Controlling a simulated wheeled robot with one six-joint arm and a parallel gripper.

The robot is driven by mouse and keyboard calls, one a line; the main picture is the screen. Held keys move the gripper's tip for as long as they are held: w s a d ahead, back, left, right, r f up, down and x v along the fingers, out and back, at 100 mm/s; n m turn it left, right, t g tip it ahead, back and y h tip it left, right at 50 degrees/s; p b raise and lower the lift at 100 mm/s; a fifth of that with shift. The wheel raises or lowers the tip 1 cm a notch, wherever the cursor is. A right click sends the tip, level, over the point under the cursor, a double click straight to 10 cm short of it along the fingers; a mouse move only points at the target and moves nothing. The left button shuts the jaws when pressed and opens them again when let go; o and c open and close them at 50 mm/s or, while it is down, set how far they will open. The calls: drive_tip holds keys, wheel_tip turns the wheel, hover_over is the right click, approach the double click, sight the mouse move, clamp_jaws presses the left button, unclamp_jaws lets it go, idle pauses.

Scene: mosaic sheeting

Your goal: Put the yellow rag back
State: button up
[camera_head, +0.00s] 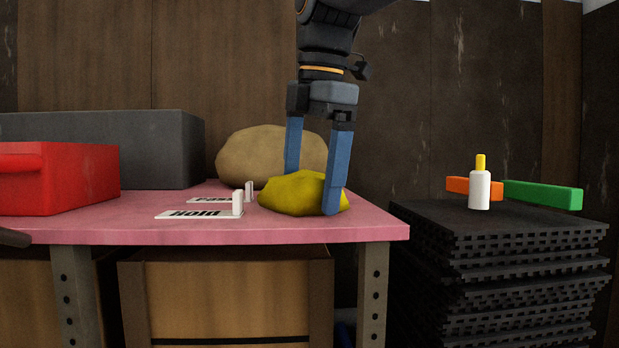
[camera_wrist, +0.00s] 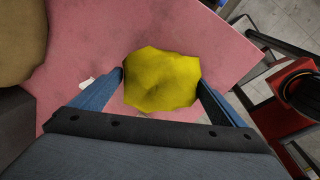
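The yellow rag (camera_head: 292,193) is a crumpled lump at the right end of the pink tabletop (camera_head: 290,232). My gripper (camera_head: 312,192) points down over it, its two blue fingers on opposite sides of the rag. In the head view one finger passes behind the rag and the other stands in front of it. In the wrist view the rag (camera_wrist: 163,80) fills the space between the fingertips, with no clear gap at either side. I cannot tell whether the fingers press on it. The rag looks low on the table; its underside is hidden.
White labels, one reading "Hold" (camera_head: 199,214), lie left of the rag. A tan lumpy sack (camera_head: 262,158) is behind it. A red box (camera_head: 70,180) and a dark grey box (camera_head: 165,150) fill the left side. Black stacked mats (camera_head: 500,240) stand right, bearing a white bottle (camera_head: 479,190).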

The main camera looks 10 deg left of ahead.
sight(318, 184)
drive_tip(key=v, duration=1.2)
drive_tip(key=shift+b, duration=0.35)
drive_tip(key=shift+s, duration=0.1)
